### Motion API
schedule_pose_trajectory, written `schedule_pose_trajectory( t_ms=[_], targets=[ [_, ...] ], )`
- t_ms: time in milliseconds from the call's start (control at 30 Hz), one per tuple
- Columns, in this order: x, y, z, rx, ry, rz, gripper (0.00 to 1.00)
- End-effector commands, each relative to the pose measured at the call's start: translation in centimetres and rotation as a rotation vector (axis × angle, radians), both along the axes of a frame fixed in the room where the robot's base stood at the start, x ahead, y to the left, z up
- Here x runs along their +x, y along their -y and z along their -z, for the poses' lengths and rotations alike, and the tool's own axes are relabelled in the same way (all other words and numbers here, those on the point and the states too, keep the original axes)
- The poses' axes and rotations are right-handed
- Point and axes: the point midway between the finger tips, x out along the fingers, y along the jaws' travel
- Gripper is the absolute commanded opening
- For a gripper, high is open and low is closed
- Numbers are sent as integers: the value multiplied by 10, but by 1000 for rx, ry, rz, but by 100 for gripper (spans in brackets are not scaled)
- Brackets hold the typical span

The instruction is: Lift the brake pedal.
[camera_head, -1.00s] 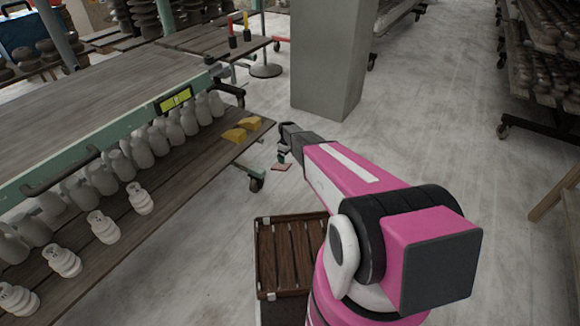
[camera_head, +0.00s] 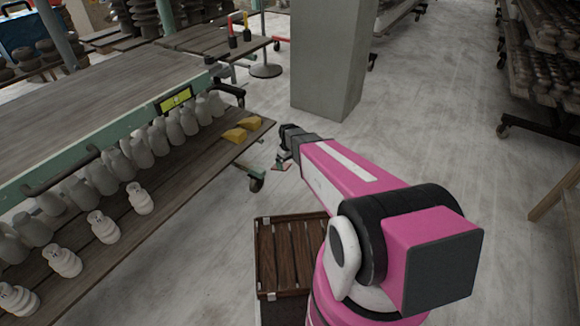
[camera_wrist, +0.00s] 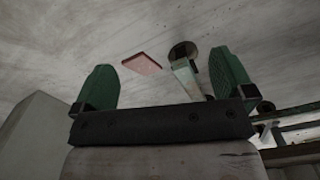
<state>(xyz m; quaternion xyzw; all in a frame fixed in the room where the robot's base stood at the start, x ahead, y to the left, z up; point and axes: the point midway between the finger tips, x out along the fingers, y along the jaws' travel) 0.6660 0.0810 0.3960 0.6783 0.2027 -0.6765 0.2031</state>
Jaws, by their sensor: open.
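A flat reddish plate (camera_wrist: 141,63), which may be the brake pedal, shows beyond the fingertips in the wrist view, left of centre. It is small and partly hidden by my gripper (camera_head: 283,163) in the head view. In the wrist view my gripper (camera_wrist: 161,62) has its two green fingers wide apart with nothing gripped. A pale metal bar with a dark round end (camera_wrist: 184,52) shows between the fingers, nearer the right one. I cannot tell whether the plate joins this bar or whether either touches a finger.
A green-framed cart (camera_head: 105,158) stands at left, with grey pots and yellow blocks on its lower shelf. Its caster (camera_head: 257,184) is left of my gripper. A concrete pillar (camera_head: 325,60) rises behind. Open floor (camera_head: 440,130) lies to the right.

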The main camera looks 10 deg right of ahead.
Motion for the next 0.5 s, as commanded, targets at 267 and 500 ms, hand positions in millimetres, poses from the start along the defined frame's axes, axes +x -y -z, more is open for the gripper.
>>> schedule_pose_trajectory(
  t_ms=[267,500],
  targets=[
    [-44,0,-26,0,0,79,100],
    [-66,0,-38,0,0,128,100]
  ],
)
